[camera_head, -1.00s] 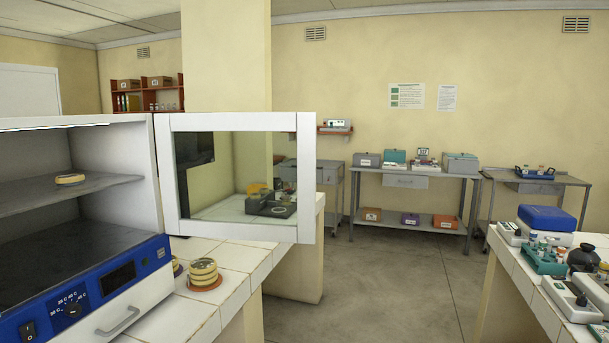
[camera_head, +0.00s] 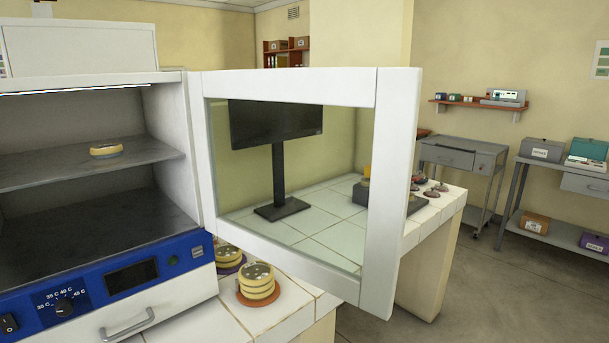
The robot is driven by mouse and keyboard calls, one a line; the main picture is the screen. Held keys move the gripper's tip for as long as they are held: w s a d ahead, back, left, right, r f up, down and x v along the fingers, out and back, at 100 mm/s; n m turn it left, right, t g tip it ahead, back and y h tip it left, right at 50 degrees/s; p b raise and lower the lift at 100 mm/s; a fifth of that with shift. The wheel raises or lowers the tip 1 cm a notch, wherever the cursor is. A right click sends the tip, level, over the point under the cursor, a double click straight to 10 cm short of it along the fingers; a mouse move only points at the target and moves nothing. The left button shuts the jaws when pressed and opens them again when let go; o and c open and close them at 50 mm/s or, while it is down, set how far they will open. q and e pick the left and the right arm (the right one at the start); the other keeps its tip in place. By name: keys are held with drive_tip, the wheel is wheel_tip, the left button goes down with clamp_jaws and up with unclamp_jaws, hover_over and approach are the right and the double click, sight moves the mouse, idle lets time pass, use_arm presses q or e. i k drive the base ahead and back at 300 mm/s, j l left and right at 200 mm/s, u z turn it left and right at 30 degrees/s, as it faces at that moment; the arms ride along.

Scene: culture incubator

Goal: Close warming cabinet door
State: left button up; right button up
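The warming cabinet (camera_head: 178,221) stands at the left, with a blue control panel (camera_head: 110,282) below its open chamber. Its door (camera_head: 392,190), a white frame around a clear pane, stands wide open, hinged at the cabinet's right edge and reaching out to the right. Neither of my grippers shows in the view.
Stacks of yellowish dishes on an orange base (camera_head: 257,283) and a purple base (camera_head: 229,258) stand on the white tiled bench (camera_head: 215,325), below the door. A monitor (camera_head: 276,122) shows through the pane. Open floor (camera_head: 480,290) lies at the right.

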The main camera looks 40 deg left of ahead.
sight(394, 93)
drive_tip(key=i+l+u, duration=0.15)
drive_tip(key=i+u, duration=0.15)
drive_tip(key=u, duration=0.2)
drive_tip(key=i+l+u, duration=0.25)
drive_tip(key=u, duration=0.25)
drive_tip(key=i+l+u, duration=0.3)
drive_tip(key=u, duration=0.15)
drive_tip(key=l, duration=0.1)
